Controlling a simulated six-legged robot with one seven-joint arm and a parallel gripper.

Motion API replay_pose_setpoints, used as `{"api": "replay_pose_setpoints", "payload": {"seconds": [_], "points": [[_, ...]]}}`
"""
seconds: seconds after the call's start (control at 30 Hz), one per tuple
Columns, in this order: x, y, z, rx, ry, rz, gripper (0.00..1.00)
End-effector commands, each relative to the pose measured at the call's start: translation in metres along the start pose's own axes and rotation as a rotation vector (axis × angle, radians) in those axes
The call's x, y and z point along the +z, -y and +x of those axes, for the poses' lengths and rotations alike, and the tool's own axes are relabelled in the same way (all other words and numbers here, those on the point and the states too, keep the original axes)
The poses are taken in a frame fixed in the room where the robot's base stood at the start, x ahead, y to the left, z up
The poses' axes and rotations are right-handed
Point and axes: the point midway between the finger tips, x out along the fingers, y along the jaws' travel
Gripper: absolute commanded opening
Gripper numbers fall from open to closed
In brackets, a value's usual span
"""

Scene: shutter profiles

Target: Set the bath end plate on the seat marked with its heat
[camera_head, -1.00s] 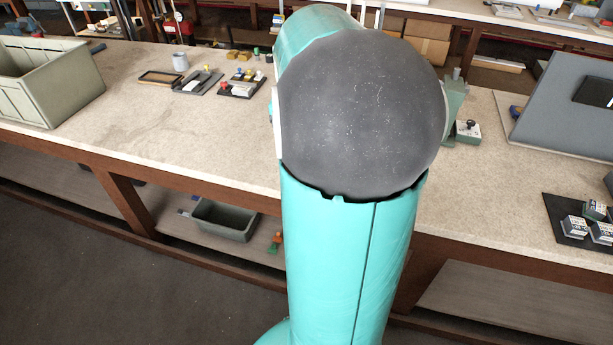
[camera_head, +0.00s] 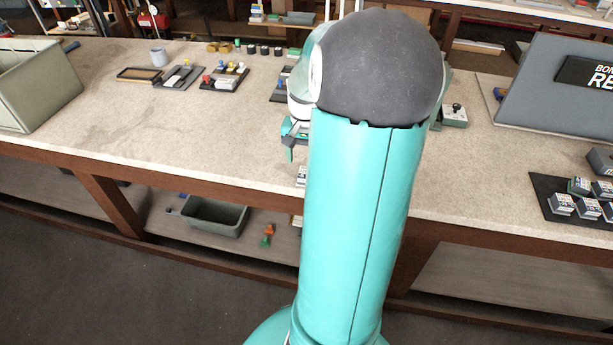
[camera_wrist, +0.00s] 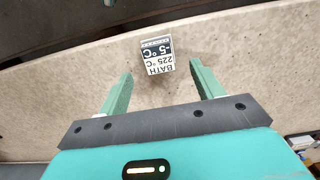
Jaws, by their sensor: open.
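The bath end plate (camera_wrist: 158,57) lies on the bench; its label reads upside down in the wrist view: "BATH", "225 °C" and "-5 °C". My gripper (camera_wrist: 161,69) is open, its two green fingers apart on either side of the near part of the plate, with nothing held. In the head view my gripper (camera_head: 290,140) hangs over the front part of the bench, mostly behind my arm. A small white edge of the plate (camera_head: 301,177) shows below it. I cannot make out a seat with a heat mark in either view.
A dark mat (camera_head: 546,187) with several labelled blocks lies at the right, by a grey sloped board (camera_head: 530,85). Dark trays (camera_head: 178,77) with coloured knobs and a grey cup (camera_head: 158,57) stand left of centre. A grey-green crate (camera_head: 45,95) is far left. The left front bench is clear.

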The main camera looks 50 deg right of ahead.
Motion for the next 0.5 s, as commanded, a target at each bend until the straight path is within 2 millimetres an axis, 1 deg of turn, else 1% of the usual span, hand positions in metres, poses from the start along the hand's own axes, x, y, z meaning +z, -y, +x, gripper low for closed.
{"api": "replay_pose_setpoints", "payload": {"seconds": [0.2,0.27,0.37,0.5], "points": [[0.002,-0.002,0.034,0.0,0.005,0.001,0.66],[0.001,-0.002,0.041,-0.001,0.003,0.002,0.66],[0.001,-0.002,0.046,0.0,0.0,0.001,0.66],[0.001,-0.002,0.046,0.0,-0.001,0.001,0.66]]}}
